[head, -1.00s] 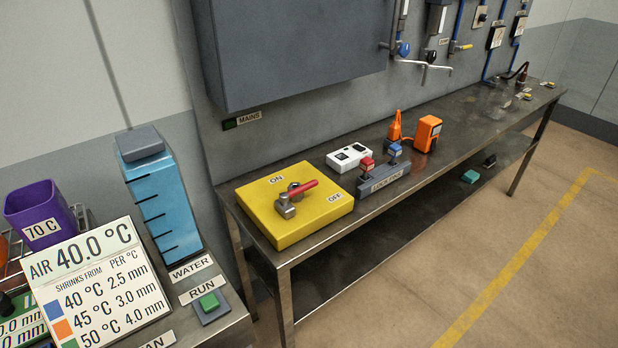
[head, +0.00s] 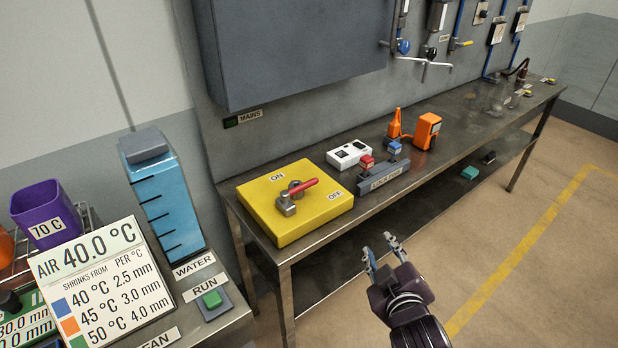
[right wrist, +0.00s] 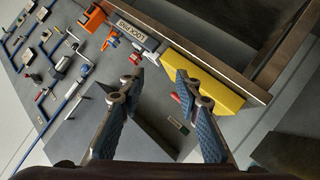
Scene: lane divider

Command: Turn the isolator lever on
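The isolator lever (head: 303,188) has a red handle on a metal pivot, on top of a yellow box (head: 320,212) at the near end of the steel bench. Its red end points right, on the side of the OFF label (head: 335,196); the ON label (head: 277,177) is at the back left. My right gripper (head: 381,250) is open and empty in front of the bench, right of the box and apart from it. In the right wrist view its fingers (right wrist: 159,84) are spread, with the yellow box (right wrist: 208,82) beyond them. My left gripper is not in view.
A grey block (head: 383,180) with red and blue lock pins stands right of the box, with a white unit (head: 349,155) and orange devices (head: 427,131) behind. A dark cabinet (head: 290,50) hangs above. A side table with signs is at left. Floor in front is clear.

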